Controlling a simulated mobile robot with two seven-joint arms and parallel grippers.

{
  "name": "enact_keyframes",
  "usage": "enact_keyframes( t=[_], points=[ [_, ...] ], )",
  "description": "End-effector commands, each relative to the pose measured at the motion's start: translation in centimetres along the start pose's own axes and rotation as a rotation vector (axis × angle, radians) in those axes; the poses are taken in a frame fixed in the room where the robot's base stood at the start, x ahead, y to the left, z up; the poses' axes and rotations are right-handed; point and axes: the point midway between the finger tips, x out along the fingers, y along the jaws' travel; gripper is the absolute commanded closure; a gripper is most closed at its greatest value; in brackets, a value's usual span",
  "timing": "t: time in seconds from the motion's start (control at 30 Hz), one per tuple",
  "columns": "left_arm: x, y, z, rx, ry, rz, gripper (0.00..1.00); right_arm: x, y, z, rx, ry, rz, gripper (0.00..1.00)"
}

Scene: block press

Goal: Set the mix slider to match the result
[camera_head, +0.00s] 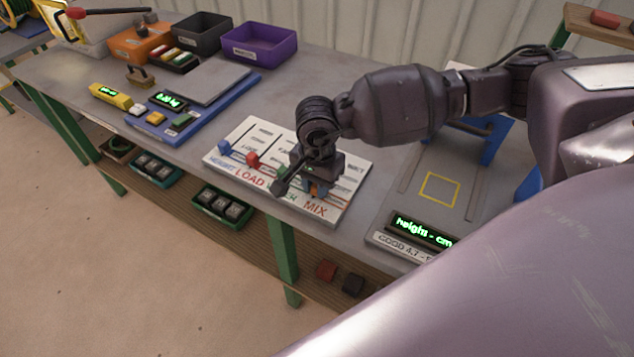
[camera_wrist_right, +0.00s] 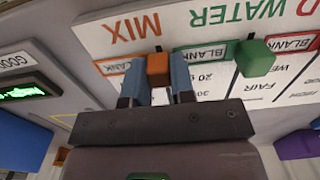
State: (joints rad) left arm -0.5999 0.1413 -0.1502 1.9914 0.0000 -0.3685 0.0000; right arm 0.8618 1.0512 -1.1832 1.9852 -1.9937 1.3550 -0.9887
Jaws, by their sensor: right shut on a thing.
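The white slider board (camera_head: 223,160) lies on the grey table, with columns labelled HEIGHT, LOAD, WATER and MIX. My right gripper (camera_head: 318,187) is over the MIX column at the board's right side. In the right wrist view my right gripper (camera_wrist_right: 158,72) is shut on the orange mix slider knob (camera_wrist_right: 158,68), with one finger on each side. The knob is near the MIX label, by the orange BLANK mark. The green water knob (camera_wrist_right: 255,58) stands beside it, apart from the fingers. The red load knob (camera_head: 252,158) and blue height knob (camera_head: 225,148) show left of my arm. My left gripper is out of view.
A height display (camera_head: 422,230) stands right of the board, near a yellow square outline (camera_head: 440,188). A blue scale (camera_head: 205,112) is to the left. Orange, black and purple bins stand at the back. My right arm covers part of the board.

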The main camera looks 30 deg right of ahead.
Motion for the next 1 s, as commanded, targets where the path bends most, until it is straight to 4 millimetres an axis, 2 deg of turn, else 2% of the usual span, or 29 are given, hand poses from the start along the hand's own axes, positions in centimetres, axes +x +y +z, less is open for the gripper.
enact_keyframes(
  t=[0.23, 0.43, 0.73, 0.77, 0.8, 0.9, 1.0],
  points=[
    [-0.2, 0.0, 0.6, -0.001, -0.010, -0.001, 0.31, 0.1, 0.0, -0.4, 0.002, 0.001, 0.000, 1.00],
    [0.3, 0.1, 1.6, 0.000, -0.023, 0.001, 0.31, 0.3, 0.0, -3.1, 0.004, 0.003, 0.002, 1.00],
    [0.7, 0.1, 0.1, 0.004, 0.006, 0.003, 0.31, 0.0, 0.0, -3.6, 0.000, 0.003, 0.000, 1.00],
    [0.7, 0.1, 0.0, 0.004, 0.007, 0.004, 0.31, 0.0, 0.0, -3.6, 0.000, 0.003, 0.000, 0.74],
    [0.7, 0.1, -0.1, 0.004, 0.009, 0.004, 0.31, 0.0, 0.0, -3.6, 0.000, 0.002, 0.000, 0.68],
    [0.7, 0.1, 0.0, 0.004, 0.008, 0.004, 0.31, 0.0, 0.0, -3.5, 0.001, 0.002, 0.000, 0.53],
    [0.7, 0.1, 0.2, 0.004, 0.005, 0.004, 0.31, 0.0, 0.0, -3.5, 0.001, 0.002, 0.000, 0.51]
  ],
)
